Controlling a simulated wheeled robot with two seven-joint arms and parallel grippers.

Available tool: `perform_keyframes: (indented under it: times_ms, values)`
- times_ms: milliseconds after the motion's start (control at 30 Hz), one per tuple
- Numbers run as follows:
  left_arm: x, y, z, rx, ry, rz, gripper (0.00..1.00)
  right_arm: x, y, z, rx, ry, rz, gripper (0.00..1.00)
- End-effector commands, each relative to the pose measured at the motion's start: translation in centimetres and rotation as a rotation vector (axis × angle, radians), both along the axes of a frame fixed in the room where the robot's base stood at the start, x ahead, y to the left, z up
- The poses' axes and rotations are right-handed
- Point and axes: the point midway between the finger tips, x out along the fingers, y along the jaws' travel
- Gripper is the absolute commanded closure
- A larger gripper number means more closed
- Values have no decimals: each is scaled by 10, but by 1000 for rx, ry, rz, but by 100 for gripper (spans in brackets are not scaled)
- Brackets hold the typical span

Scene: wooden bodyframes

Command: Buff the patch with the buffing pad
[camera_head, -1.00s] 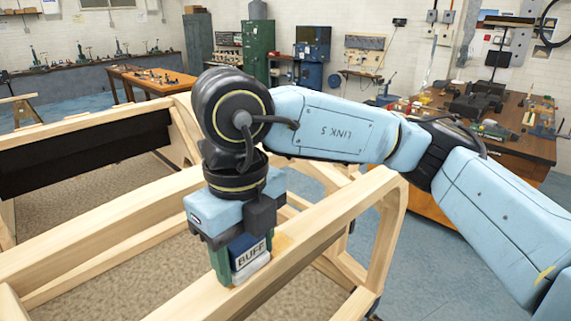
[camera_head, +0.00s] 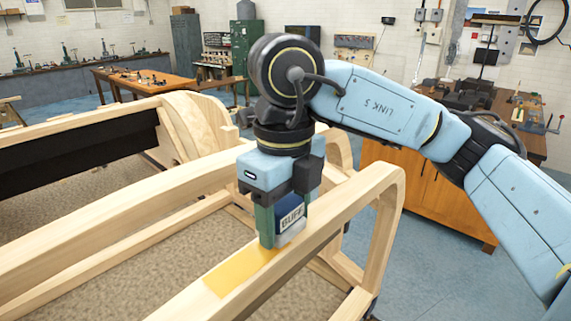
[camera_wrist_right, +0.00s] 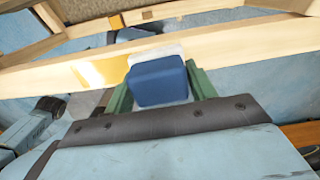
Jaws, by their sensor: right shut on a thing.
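The buffing pad (camera_head: 290,217) is a dark blue block with a pale label reading BUFF and a whitish underside. My right gripper (camera_head: 279,228) is shut on it, with green fingers on either side. The pad is at the top face of a wooden rail and seems to touch it. The patch (camera_head: 238,271) is a yellow area on that rail, just left of and nearer than the pad. In the right wrist view the pad (camera_wrist_right: 158,82) sits between the fingers, with the patch (camera_wrist_right: 103,71) to its left. My left gripper is not in view.
The wooden bodyframe (camera_head: 120,222) has several rails and a curved upright (camera_head: 388,215) to the right of the pad. A workbench (camera_head: 430,195) stands behind my right arm. Another table (camera_head: 150,82) with small items stands at the back left.

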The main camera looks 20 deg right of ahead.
Motion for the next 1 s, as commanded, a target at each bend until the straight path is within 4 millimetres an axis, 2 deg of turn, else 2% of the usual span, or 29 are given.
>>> perform_keyframes:
  times_ms: [33,600,1000]
  values:
    - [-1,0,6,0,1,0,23,1,1,19,5,-11,0,66]
    - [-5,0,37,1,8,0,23,1,3,68,4,-7,7,66]
    - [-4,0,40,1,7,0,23,1,4,74,3,-6,8,66]
